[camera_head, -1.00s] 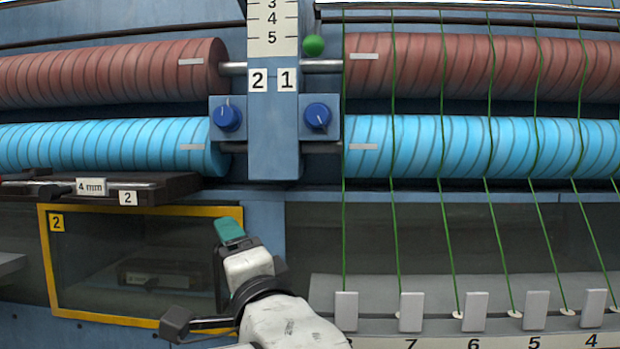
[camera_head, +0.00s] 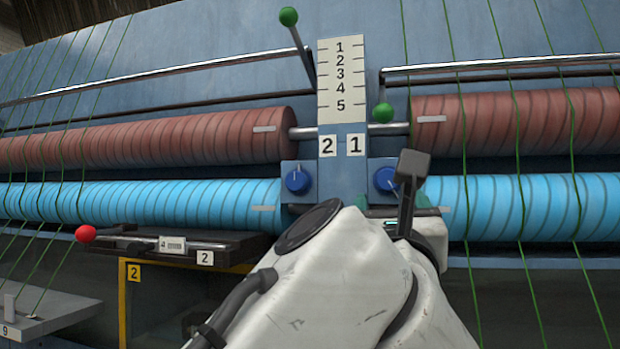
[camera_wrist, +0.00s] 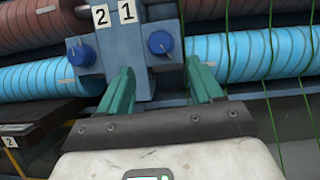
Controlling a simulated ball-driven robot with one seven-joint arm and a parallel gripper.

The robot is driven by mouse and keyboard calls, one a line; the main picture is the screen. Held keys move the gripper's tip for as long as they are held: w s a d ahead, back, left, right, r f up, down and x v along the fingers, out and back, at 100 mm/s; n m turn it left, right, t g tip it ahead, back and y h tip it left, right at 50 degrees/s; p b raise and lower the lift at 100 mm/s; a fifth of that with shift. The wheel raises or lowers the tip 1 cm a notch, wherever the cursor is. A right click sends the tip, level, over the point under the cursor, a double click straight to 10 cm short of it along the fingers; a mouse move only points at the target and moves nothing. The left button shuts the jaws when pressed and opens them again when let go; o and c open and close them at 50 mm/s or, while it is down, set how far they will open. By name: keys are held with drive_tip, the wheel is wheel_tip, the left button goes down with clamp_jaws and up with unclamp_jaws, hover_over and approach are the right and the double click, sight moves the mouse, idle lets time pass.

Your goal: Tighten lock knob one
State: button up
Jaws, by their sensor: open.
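Lock knob one is the blue knob (camera_head: 386,179) under the label 1 (camera_head: 356,145), on the right of the central blue post. It shows whole in the wrist view (camera_wrist: 160,43) on its square blue plate. The other blue knob (camera_head: 297,179) sits left of the post, under the label 2 (camera_head: 327,146). My gripper (camera_wrist: 160,70) is open and empty. Its two teal fingers point toward the post, and knob one lies between and beyond their tips, apart from them in the picture. In the head view my arm covers most of the fingers and knob one's right edge.
Brown rollers (camera_head: 200,138) and light blue rollers (camera_head: 150,208) run out on both sides of the post. Green cords (camera_head: 522,200) cross the right rollers. A green ball lever (camera_head: 383,112) stands above knob one. A dark shelf (camera_head: 230,243) with a red ball (camera_head: 86,233) juts out left.

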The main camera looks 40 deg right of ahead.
sight(387, 181)
drive_tip(key=p+x, duration=0.3)
drive_tip(key=x, duration=0.5)
drive_tip(key=shift+w+d+r, duration=0.1)
drive_tip(key=shift+r, duration=0.15)
drive_tip(key=shift+w+d+r+p, duration=0.1)
drive_tip(key=shift+w+d+p, duration=0.25)
drive_tip(key=shift+d, duration=0.1)
drive_tip(key=shift+c, duration=0.3)
drive_tip(key=c, duration=1)
